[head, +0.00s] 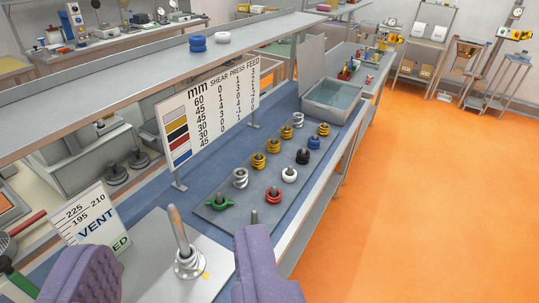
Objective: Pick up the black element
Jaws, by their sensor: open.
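The black element (302,157) is a small ring-like piece on a short peg. It sits in the right row of the grey board (235,210), between a blue element (313,143) and a white element (289,175). My gripper (174,240) shows as two purple fingers at the bottom of the picture, spread wide apart and holding nothing. The black element is well ahead of the fingers and to the right. A tall metal rod with a silver flanged base (188,264) stands on a plate between and beyond the fingers.
The board also bears yellow elements (258,160), a red one (273,195), a green one (221,203) and silver coils (240,178). A number sign (210,110) stands left of the board. A water-filled tray (333,97) is behind it. Orange floor (430,200) is open at right.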

